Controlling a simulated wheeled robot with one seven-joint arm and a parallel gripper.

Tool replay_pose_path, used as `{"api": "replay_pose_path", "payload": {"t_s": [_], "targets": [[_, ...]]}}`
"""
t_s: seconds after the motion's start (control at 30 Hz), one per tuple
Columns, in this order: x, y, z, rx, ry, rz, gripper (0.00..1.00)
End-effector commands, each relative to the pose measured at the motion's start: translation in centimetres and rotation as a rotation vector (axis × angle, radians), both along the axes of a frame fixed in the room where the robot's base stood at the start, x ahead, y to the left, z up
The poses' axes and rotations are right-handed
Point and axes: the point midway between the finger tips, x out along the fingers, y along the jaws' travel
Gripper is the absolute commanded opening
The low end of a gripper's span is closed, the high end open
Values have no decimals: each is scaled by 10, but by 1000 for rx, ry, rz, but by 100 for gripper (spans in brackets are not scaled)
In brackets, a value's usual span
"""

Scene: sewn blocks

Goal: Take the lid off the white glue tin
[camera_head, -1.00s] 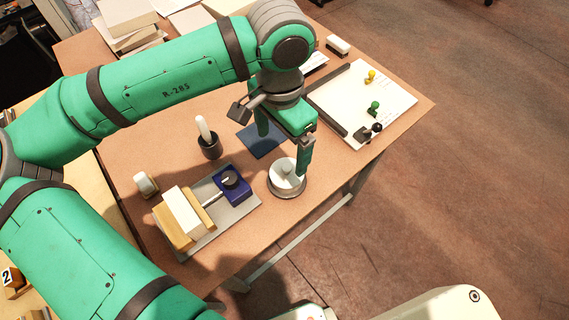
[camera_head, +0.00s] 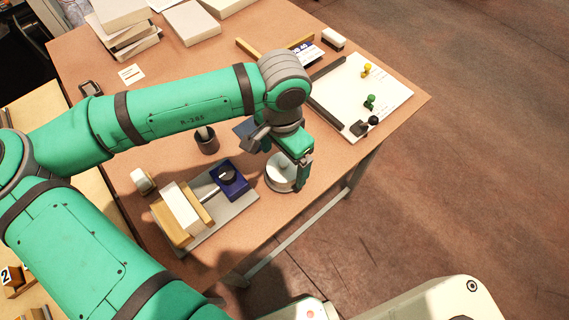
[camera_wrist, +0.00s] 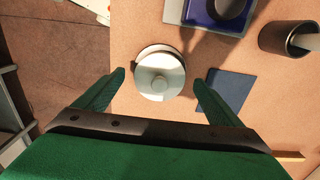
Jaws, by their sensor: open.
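The white glue tin (camera_head: 281,184) stands upright near the table's front edge, partly behind my gripper in the head view. Its pale round lid (camera_wrist: 165,88) with a central knob (camera_wrist: 159,82) is on top of it. In the wrist view a strip of the tin's rim (camera_wrist: 158,49) shows at the lid's upper edge. My gripper (camera_head: 287,168) is open and points down over the tin. In the wrist view, its fingers stand on either side of the lid, with a gap on each side. Nothing is held.
A grey board with a blue block (camera_head: 230,180) and wooden pieces lies left of the tin. A dark cup (camera_head: 206,142) and a dark blue square (camera_wrist: 228,91) are close by. A white board (camera_head: 362,95) with small coloured pieces lies at the right.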

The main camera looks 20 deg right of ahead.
Motion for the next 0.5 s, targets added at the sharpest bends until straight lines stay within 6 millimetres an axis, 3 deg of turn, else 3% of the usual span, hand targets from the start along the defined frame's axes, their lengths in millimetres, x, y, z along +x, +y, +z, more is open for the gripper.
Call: {"api": "replay_pose_path", "payload": {"t_s": [0.07,0.2,0.27,0.5], "targets": [[0,-1,0,0,0,-2,89],[0,-2,0,0,0,-4,56],[0,-2,0,0,0,-4,45],[-1,-2,0,0,0,-5,45]]}}
